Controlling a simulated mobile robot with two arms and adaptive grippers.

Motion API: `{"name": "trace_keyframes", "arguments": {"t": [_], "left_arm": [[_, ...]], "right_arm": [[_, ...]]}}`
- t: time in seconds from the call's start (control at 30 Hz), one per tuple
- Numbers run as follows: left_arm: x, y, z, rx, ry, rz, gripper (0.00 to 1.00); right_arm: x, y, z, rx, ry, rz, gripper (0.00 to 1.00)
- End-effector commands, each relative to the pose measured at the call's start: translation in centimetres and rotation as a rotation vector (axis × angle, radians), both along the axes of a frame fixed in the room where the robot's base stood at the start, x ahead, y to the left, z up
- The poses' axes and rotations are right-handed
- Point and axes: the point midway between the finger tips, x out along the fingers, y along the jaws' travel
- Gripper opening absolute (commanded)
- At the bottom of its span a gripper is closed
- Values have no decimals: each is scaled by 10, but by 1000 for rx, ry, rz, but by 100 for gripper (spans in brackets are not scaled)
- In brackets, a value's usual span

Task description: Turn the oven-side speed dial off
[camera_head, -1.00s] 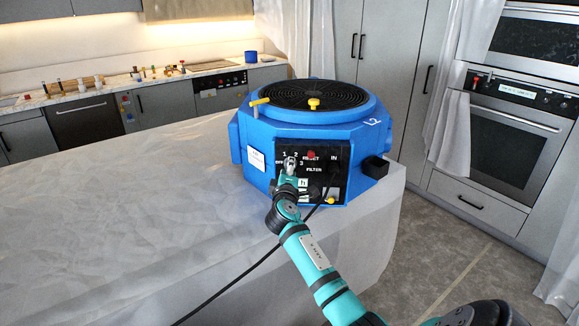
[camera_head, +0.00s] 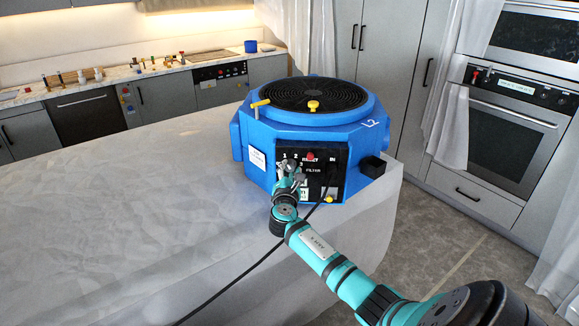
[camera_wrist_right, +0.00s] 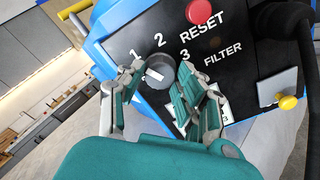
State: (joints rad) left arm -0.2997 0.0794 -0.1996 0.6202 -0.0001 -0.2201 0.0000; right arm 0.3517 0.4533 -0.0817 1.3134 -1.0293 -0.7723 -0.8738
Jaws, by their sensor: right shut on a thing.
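The blue drying machine (camera_head: 262,150) stands on the sheet-covered counter, with a black control panel (camera_head: 320,185) on its front. In the right wrist view, the round grey speed dial (camera_wrist_right: 159,68) with a short white mark sits below the printed 1, 2 and 3. Which number the mark points at is hard to tell. My right gripper (camera_head: 290,170) is at the panel, its two fingers on either side of the dial and shut on it. The fingers hide the dial in the head view and cover the OFF label. My left gripper is not in view.
A red reset button (camera_wrist_right: 199,11) is close above the dial. A yellow knob (camera_wrist_right: 287,102) and a thick black cable are to the right. The white-covered counter (camera_head: 130,220) is bare to the left. The wall oven (camera_head: 510,140) stands at the right.

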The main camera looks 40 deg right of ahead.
Motion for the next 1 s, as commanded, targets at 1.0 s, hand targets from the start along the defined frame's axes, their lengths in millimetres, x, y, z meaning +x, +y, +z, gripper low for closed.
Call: {"name": "trace_keyframes", "arguments": {"t": [1.0], "left_arm": [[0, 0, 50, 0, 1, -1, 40]], "right_arm": [[-1, 0, -2, -630, 666, 2, 2]]}}
